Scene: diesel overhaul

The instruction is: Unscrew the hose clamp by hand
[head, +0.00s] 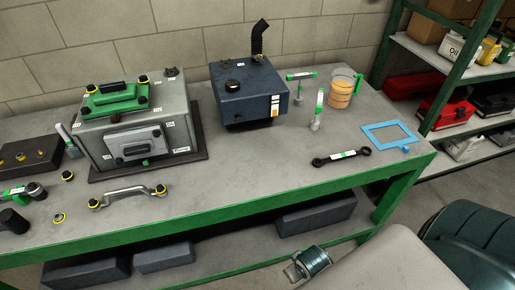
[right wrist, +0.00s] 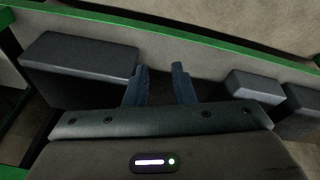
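I cannot pick out the hose clamp with certainty. A curved silver pipe (head: 130,194) with yellow-and-black ends lies on the bench in front of the grey engine block (head: 175,125). Dark cylindrical parts, one with a green label (head: 17,194), lie at the bench's left edge, partly cut off. My right gripper (head: 298,268) is low in front of the bench, well away from these parts. In the right wrist view its two fingers (right wrist: 160,86) stand apart with nothing between them. My left gripper is not in view.
On the bench (head: 240,170) stand a dark blue tank (head: 248,92), an orange-filled beaker (head: 341,92), a black wrench (head: 341,157) and a blue frame (head: 389,134). Dark boxes (head: 315,212) lie on the shelf below. The bench's front middle is clear. A storage rack (head: 462,60) stands right.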

